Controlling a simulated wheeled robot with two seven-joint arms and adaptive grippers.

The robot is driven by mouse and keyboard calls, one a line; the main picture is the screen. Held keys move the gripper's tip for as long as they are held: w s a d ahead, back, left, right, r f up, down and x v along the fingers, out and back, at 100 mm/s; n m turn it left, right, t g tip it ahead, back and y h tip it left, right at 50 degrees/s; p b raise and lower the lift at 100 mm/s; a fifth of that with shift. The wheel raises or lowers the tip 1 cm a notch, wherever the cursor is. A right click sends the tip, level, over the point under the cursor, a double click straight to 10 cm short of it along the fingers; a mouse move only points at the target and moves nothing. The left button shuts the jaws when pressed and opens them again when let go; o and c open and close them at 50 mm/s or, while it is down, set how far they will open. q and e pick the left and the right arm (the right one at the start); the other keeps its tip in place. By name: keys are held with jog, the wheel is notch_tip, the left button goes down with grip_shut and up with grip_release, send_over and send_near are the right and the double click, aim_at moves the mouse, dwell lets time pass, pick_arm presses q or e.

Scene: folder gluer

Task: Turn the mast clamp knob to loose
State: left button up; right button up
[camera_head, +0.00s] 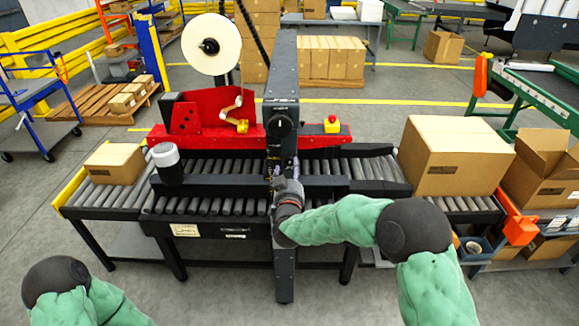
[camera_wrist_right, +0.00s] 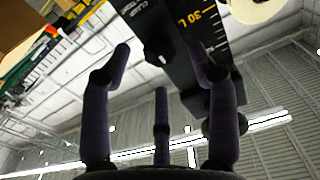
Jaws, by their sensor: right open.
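The black mast (camera_head: 284,82) stands upright across the conveyor. In the right wrist view it shows as a dark plate with a yellow "30 L" scale (camera_wrist_right: 205,20). A black knob with a small white mark (camera_wrist_right: 158,48) sits on it beside white lettering, probably the clamp knob. A round black part (camera_head: 280,123) also shows on the mast in the head view; I cannot tell if it is the same knob. My right gripper (camera_head: 287,185) is at the mast, below that part. Its fingers (camera_wrist_right: 158,70) are spread and empty, with the knob beyond and between the tips. My left gripper is out of view.
The roller conveyor (camera_head: 215,205) runs left to right behind my right gripper. A red carriage (camera_head: 205,118) and a yellow-based red button (camera_head: 332,125) are near the mast. Cartons stand on the conveyor at left (camera_head: 115,163) and right (camera_head: 455,155). The front floor is clear.

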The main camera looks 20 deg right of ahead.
aim_at(290, 163)
jog(key=shift+x, duration=1.75)
jog(key=c, duration=1.1)
